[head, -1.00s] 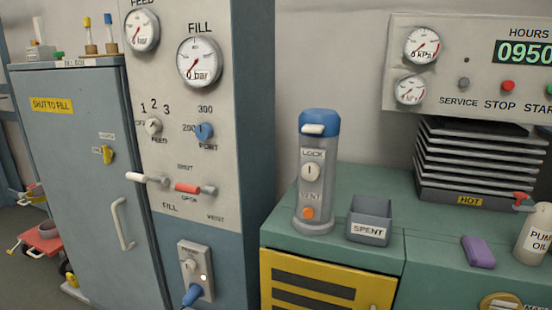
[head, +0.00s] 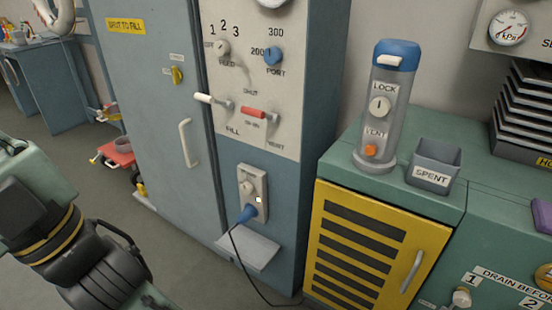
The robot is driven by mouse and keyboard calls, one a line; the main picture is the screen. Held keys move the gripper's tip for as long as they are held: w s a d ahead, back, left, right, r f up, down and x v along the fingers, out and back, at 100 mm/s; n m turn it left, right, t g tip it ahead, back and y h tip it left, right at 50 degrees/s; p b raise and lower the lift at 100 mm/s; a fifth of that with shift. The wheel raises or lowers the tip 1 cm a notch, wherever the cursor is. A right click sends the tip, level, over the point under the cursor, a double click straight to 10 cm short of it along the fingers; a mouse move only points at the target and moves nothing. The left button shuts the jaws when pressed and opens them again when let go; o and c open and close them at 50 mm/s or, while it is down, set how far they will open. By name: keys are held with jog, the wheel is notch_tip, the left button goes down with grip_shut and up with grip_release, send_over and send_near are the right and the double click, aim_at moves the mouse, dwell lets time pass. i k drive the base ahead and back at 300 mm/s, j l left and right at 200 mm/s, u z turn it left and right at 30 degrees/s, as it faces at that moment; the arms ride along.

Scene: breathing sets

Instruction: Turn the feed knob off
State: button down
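The feed knob (head: 222,47) is a small pale knob on the upper part of the panel, above the word FEED. The numbers 1, 2 and 3 arc over it, with an OFF mark at its left. Its pointer is too small to read surely. The dark end of my arm, with my gripper (head: 105,285), enters at the lower left and is cut off by the frame. Its fingertips cannot be made out. It appears well below and left of the knob, and nothing touches the knob.
A blue port knob (head: 272,55) sits right of the feed knob. Below are a white-handled fill lever (head: 208,99) and a red-handled vent lever (head: 254,112). A socket with a blue plug (head: 248,213) and trailing cable is lower. A green counter (head: 400,190) stands at right.

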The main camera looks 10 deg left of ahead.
aim_at(222, 47)
jog(key=i+l+u, duration=0.1)
jog(key=i+l, duration=0.5)
jog(key=i, duration=0.2)
